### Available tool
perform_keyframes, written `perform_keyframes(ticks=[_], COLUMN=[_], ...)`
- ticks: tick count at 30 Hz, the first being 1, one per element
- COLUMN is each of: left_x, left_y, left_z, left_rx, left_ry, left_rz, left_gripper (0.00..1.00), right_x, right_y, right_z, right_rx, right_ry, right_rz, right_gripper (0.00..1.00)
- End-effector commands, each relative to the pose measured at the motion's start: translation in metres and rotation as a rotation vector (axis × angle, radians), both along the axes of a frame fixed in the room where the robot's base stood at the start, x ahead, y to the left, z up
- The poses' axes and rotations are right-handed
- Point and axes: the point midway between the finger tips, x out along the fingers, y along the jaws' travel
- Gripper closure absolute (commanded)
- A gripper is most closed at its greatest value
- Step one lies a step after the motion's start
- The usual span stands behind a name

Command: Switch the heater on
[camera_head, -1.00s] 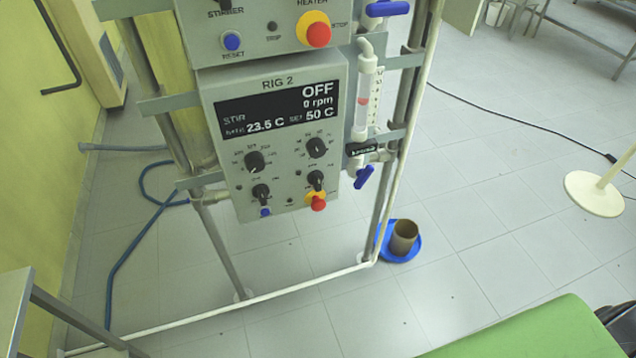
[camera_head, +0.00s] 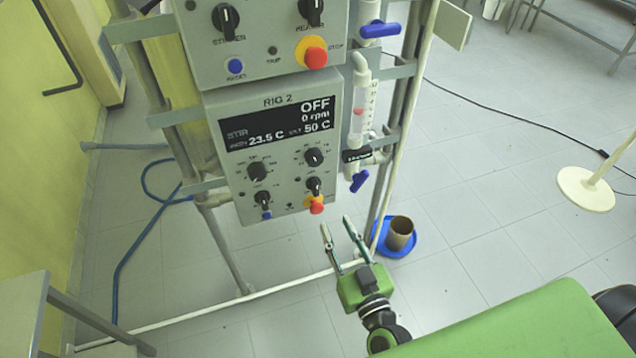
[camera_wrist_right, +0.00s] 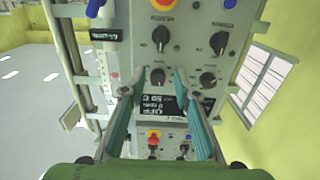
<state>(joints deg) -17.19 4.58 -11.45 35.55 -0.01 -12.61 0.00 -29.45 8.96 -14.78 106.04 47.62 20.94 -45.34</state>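The RIG 2 control box (camera_head: 235,198) hangs on the frame, its display (camera_head: 278,123) reading OFF, 0 rpm, 23.5 C and set 50 C. It has two upper dials and two lower knobs; the lower right knob (camera_head: 314,185) sits just above a red and yellow stop button (camera_head: 316,206). The small labels are unreadable. In the right wrist view the panel is upside down, and that knob (camera_wrist_right: 161,41) lies beyond the fingertips. My right gripper (camera_head: 336,227) is open and empty, below and right of the box, apart from it. My left gripper is out of view.
Another box (camera_head: 205,65) with knobs labelled STIRRER and HEATER is above. Blue-handled valves (camera_head: 360,181) and a glass flow tube (camera_head: 362,108) stand right of the box. A brown beaker (camera_head: 400,234) sits in a blue tray (camera_head: 413,245) on the floor.

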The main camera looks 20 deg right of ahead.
Motion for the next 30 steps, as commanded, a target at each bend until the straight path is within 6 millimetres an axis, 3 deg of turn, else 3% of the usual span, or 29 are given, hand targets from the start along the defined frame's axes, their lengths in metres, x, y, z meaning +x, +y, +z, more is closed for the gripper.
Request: perform_keyframes(ticks=[5, 18, 24, 30], left_x=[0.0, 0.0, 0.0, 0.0], left_y=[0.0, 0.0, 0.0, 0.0], left_z=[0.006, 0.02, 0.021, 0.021], left_rx=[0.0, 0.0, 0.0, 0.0], left_ry=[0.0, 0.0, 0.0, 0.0], left_rz=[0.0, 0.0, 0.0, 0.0], left_gripper=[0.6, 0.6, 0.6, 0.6], right_x=[0.022, 0.111, 0.132, 0.137], right_y=[0.001, 0.004, 0.005, 0.005], right_z=[0.004, 0.003, 0.001, 0.0], right_rx=[0.001, 0.0, 0.001, 0.0], right_ry=[-0.007, -0.004, -0.002, -0.001], right_rz=[-0.002, 0.0, 0.001, 0.001], right_gripper=[0.72, 0.72, 0.72, 0.72])
